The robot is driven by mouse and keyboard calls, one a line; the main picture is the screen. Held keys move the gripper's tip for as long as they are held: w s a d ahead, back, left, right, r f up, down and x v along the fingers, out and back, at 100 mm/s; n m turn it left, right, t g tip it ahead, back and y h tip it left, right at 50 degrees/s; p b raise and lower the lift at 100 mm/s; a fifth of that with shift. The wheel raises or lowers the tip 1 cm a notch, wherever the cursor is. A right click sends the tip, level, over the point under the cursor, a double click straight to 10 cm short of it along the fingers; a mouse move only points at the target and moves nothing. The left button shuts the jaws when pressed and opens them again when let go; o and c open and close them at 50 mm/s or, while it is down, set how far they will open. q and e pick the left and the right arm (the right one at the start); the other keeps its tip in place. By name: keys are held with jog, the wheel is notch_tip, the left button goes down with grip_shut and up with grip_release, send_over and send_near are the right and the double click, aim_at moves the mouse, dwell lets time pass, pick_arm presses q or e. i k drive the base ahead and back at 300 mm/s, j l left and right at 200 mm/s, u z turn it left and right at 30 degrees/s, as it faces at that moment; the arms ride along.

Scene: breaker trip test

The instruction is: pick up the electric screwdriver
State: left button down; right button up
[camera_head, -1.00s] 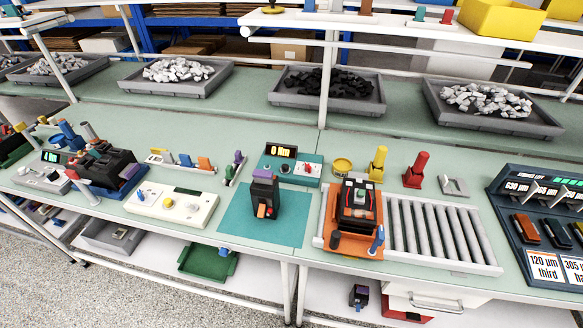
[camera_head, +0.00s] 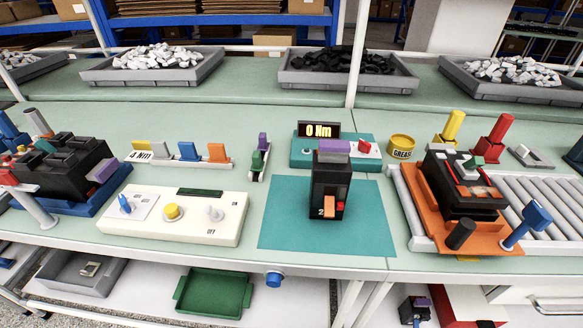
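No tool in view can be named with certainty as the electric screwdriver. Candidates are a yellow upright tool-like piece (camera_head: 452,127) and a red one (camera_head: 496,135) in a square base, both behind the orange fixture (camera_head: 425,215) at the right. A black breaker (camera_head: 328,190) with an orange switch stands upright on the teal mat (camera_head: 275,220), in front of a teal torque tester (camera_head: 305,153) reading 0 Nm. Neither of my grippers is in view.
A cream test box (camera_head: 150,225) with knobs sits left of the mat. A black device (camera_head: 60,170) on a blue base stands at the far left. A grease tin (camera_head: 401,146) is beside the tester. The roller conveyor (camera_head: 545,185) runs right. Grey bins (camera_head: 345,82) line the back.

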aim_at(34, 117)
jog(key=u, duration=1.65)
